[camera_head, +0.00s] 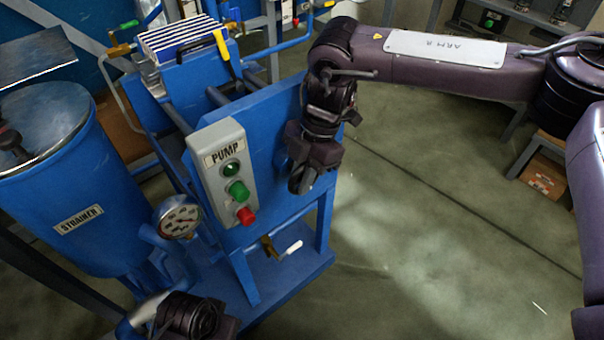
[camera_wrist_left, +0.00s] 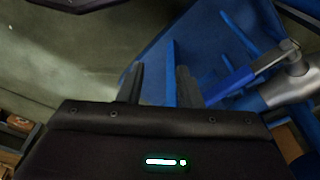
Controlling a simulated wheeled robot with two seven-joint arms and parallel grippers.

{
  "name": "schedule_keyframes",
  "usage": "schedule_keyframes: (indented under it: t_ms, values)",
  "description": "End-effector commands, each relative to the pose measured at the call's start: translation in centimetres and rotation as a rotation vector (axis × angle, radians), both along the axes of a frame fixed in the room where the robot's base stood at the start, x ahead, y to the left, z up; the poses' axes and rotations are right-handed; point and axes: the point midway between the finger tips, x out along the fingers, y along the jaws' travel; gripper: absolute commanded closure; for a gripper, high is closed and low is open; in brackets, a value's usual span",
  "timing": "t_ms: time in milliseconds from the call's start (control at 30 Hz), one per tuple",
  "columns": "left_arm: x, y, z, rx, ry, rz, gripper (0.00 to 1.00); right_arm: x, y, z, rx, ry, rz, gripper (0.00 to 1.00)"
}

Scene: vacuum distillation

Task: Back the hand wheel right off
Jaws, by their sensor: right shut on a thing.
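My right gripper (camera_head: 300,182) reaches down to the right part of the blue panel (camera_head: 272,130), to the right of the pump box. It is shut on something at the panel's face. The hand wheel does not show clearly; I take it to be what these fingers hold, hidden by the dark gripper. In the left wrist view my left gripper (camera_wrist_left: 160,88) has its two fingers apart, with nothing seen between them. Only my dark left wrist shows at the bottom left of the head view.
The grey pump box (camera_head: 206,178) carries green and red buttons. A gauge (camera_head: 178,218) and the blue strainer (camera_head: 60,180) stand to the left. A blue-handled lever (camera_wrist_left: 232,85) lies right of the left fingers. The floor (camera_head: 430,220) at right is clear.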

Motion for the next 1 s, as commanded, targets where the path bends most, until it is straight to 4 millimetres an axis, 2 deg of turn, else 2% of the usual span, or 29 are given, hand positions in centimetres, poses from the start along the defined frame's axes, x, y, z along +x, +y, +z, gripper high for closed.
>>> schedule_keyframes:
  t_ms: [100,300,500,800,1000]
  values:
    - [0.0,1.3,0.8,0.032,0.048,0.024,0.68,-0.1,0.1,0.3,-0.057,-0.039,0.004,1.0]
    - [0.6,1.4,-3.8,0.028,0.044,0.039,0.68,-0.2,0.2,0.2,-0.18,-0.129,0.006,1.0]
    - [0.7,1.7,-7.1,0.025,0.033,0.053,0.68,-0.1,0.2,0.0,-0.298,-0.217,0.004,1.0]
    - [0.3,2.3,-11.4,0.026,0.019,0.07,0.68,-0.1,0.1,-0.1,-0.411,-0.3,0.002,1.0]
    - [0.0,2.6,-12.9,0.026,0.012,0.077,0.68,0.0,0.1,-0.2,-0.443,-0.324,0.0,1.0]
